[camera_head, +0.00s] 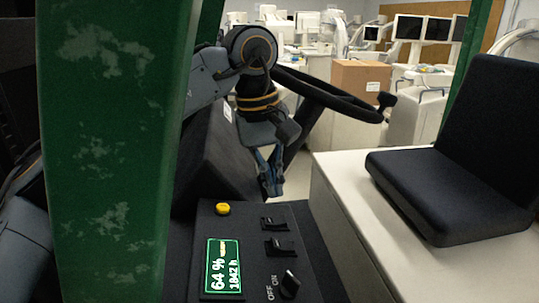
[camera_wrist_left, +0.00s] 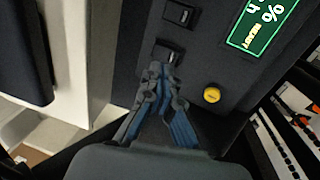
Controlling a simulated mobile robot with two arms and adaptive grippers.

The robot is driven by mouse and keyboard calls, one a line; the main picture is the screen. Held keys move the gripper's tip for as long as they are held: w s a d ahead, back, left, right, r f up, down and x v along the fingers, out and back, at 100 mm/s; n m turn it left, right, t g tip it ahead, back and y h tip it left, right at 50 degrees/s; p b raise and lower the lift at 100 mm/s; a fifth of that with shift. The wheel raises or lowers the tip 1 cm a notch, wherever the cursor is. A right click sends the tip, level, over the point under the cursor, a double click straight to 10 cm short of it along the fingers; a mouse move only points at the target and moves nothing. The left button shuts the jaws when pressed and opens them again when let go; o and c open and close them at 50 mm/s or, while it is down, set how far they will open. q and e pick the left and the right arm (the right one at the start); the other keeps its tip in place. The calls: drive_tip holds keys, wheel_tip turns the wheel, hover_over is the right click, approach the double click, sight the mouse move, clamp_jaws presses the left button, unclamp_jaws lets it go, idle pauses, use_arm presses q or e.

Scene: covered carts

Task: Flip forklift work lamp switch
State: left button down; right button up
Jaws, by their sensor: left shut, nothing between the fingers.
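The dark control panel (camera_head: 250,222) carries two black rocker switches, a far one (camera_head: 274,223) and a nearer one (camera_head: 281,246). No legible label shows which is the work lamp switch. A black knob (camera_head: 289,284) marked OFF and ON sits at the near end. My left gripper (camera_head: 270,192) is shut and empty, pointing down just beyond the far rocker. In the left wrist view my left gripper (camera_wrist_left: 158,74) has its tips close beside the far rocker (camera_wrist_left: 168,52); I cannot tell whether they touch. The nearer rocker (camera_wrist_left: 178,14) is clear. My right gripper is out of view.
A yellow button (camera_head: 222,208) and a green display (camera_head: 222,266) reading 64 % share the panel. A steering wheel (camera_head: 335,96) is behind my arm. A green post (camera_head: 105,150) blocks the left. A black seat (camera_head: 450,195) stands on a white base at right.

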sight(279, 221)
use_arm(q)
drive_tip(key=f, duration=0.2)
drive_tip(key=f+p, duration=0.1)
drive_tip(key=f, duration=0.1)
drive_tip(key=d+f, duration=0.1)
drive_tip(key=f, duration=0.1)
drive_tip(key=shift+w+f+p, duration=0.1)
drive_tip(key=shift+p, duration=0.2)
drive_tip(key=shift+d+f+b, duration=0.15)
drive_tip(key=shift+f+b, duration=0.25)
drive_tip(key=shift+b, duration=0.15)
drive_tip(key=shift+r, duration=0.15)
drive_tip(key=shift+a, duration=0.2)
